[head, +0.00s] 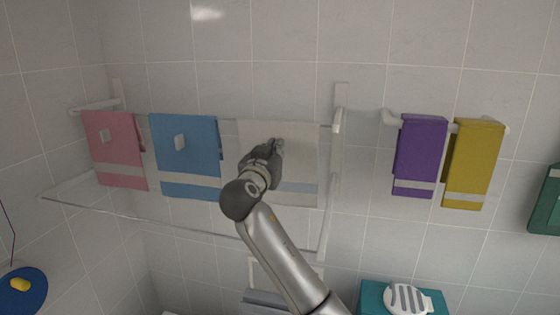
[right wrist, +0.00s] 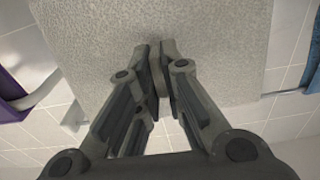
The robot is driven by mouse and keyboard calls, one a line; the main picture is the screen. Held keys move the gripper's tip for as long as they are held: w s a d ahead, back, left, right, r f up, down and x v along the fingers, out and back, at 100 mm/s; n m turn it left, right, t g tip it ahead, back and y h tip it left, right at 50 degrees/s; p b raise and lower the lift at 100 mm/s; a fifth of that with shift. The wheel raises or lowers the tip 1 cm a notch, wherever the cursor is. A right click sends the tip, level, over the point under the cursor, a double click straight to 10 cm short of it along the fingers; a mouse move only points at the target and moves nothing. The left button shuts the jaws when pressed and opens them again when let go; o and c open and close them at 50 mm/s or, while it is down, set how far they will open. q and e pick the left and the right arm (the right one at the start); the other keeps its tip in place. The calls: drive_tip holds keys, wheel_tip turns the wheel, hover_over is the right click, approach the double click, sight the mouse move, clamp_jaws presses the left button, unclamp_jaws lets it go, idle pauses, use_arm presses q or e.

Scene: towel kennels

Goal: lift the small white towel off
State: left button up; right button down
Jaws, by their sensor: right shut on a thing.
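The small white towel (head: 300,150) hangs on the rail in the middle of the head view, to the right of the blue towel (head: 185,140). My right gripper (head: 277,148) is in front of the white towel and hides part of it. In the right wrist view, the white towel (right wrist: 215,30) fills the top of the picture. There the right gripper's fingertips (right wrist: 160,48) are close together on the cloth, shut on the towel. How much cloth is pinched is hard to see. My left gripper is not in view.
A pink towel (head: 112,140) hangs at the left. Purple (head: 419,150) and mustard (head: 472,155) towels hang on a separate rail at the right. A clear shelf edge (head: 150,222) runs below the towels. A teal box (head: 372,290) with a white slatted dish (head: 408,299) is at the lower right.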

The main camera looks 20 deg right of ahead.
wheel_tip(320, 180, up, 13)
drive_tip(key=p, duration=0.6)
drive_tip(key=shift+s+f, duration=0.2)
drive_tip(key=shift+s, duration=0.2)
drive_tip(key=shift+a+f, duration=0.1)
drive_tip(key=shift+a, duration=0.05)
